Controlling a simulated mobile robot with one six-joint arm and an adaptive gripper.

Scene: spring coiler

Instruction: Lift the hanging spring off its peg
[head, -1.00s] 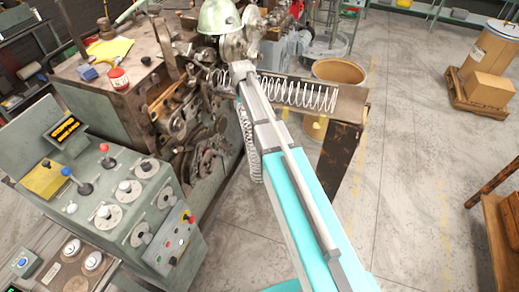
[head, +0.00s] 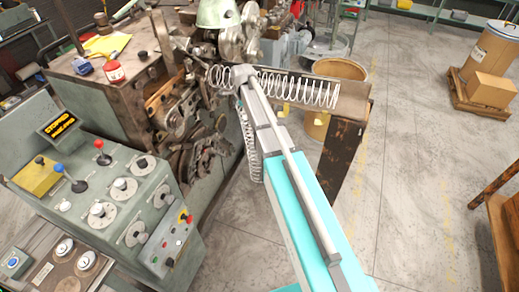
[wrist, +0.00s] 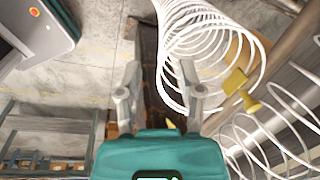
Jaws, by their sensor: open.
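The hanging spring (head: 248,150) is a pale wire coil, upright below the trough, beside my arm and partly hidden by it. In the wrist view a large white coil (wrist: 205,30), seemingly this spring, fills the upper middle. My gripper (wrist: 160,66) is open there, its two grey fingers apart. The right finger overlaps the coil's lower loops in the picture; I cannot tell whether they touch. The left finger is clear of it. I cannot make out the peg clearly.
Another spring (head: 305,90) lies along the metal trough (head: 352,98); its loops (wrist: 265,135) also show at lower right in the wrist view. The coiling machine (head: 112,97) and control console (head: 100,195) stand left. A round bin (head: 340,69) stands behind the trough.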

